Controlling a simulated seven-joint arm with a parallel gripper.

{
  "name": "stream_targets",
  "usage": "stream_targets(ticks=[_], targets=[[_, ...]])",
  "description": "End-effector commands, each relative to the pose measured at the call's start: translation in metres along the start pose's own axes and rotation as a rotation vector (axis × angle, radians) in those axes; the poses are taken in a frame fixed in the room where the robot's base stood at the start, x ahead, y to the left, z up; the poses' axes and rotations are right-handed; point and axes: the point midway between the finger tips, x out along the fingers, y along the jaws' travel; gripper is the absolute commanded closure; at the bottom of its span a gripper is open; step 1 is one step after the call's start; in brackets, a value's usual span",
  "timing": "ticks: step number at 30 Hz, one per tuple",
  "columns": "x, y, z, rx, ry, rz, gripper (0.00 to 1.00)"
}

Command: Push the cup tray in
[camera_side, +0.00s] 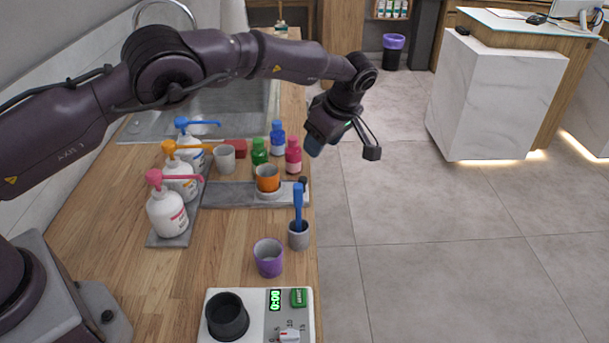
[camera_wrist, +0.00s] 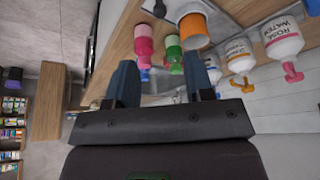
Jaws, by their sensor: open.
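The cup tray (camera_side: 228,194) is a flat grey slab on the wooden counter. It runs from beside the pump bottles towards the counter's right edge. An orange cup (camera_side: 267,180) stands on a pale round base near its right end, also seen in the wrist view (camera_wrist: 194,30). A small dark knob (camera_side: 303,183) shows at the tray's right end. My gripper (camera_side: 343,146) is open and empty in the air beyond the counter's right edge, above and apart from the tray. Its two fingers show spread in the wrist view (camera_wrist: 161,80).
Pump bottles (camera_side: 167,212) stand left of the tray. Green (camera_side: 259,152), pink (camera_side: 293,157) and blue (camera_side: 278,139) bottles and a grey cup (camera_side: 224,159) stand behind it. A purple cup (camera_side: 268,259), a small pot with a blue tool (camera_side: 298,236) and a scale (camera_side: 258,318) are nearer.

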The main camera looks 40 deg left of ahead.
Motion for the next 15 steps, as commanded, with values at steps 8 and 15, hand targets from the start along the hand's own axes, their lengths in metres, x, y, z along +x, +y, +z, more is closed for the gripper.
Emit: stream_targets(ticks=[8,15], targets=[[0.046,-0.001,0.000,-0.001,0.002,-0.006,0.52],[0.094,-0.001,0.000,-0.001,0.000,-0.004,0.52]])
